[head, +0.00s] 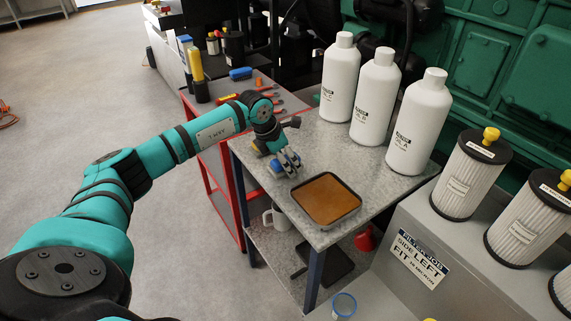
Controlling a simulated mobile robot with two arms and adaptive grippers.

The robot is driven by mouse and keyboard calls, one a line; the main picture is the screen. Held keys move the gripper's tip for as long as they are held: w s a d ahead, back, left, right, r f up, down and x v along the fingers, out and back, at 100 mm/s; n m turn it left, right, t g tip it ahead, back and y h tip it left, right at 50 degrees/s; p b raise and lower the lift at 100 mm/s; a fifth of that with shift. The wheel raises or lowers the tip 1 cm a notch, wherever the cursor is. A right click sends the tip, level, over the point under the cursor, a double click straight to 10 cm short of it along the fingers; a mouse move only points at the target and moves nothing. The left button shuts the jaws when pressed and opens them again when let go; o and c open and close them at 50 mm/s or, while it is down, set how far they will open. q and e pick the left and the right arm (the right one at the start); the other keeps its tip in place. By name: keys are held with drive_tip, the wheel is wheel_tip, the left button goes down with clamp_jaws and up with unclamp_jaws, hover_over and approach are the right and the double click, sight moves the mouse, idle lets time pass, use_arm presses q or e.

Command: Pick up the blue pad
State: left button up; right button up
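My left gripper (286,162) reaches down to the grey speckled table (275,137), at the left of a dark-rimmed tray (358,207) with brown content. A small blue thing (276,166), likely the blue pad, shows right at its fingertips. The fingers hide part of it, and I cannot tell whether they are closed on it or only beside it. My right gripper is not in view.
Three white bottles (340,80) stand along the back of the table. Pleated filters (467,178) stand on a grey unit at the right. A red cart (212,150) with a blue brush (240,73) and tools adjoins at the left. A white mug (278,218) is below.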

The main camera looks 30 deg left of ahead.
use_arm(q)
drive_tip(key=c, duration=0.9)
drive_tip(key=shift+r, duration=0.5)
wheel_tip(320, 180, up, 2)
drive_tip(key=shift+r+b, duration=0.1)
drive_tip(key=shift+b, duration=0.3)
drive_tip(key=s+d+b, duration=0.1)
drive_tip(key=s+d, duration=0.1)
drive_tip(key=s, duration=0.3)
drive_tip(key=s+d+r+b, duration=0.1)
drive_tip(key=s+d, duration=0.1)
drive_tip(key=s, duration=0.2)
drive_tip(key=s+d+b, duration=0.1)
drive_tip(key=s+d, duration=0.1)
drive_tip(key=s, duration=0.3)
drive_tip(key=shift+s+d+r, duration=0.3)
drive_tip(key=shift+r, duration=0.1)
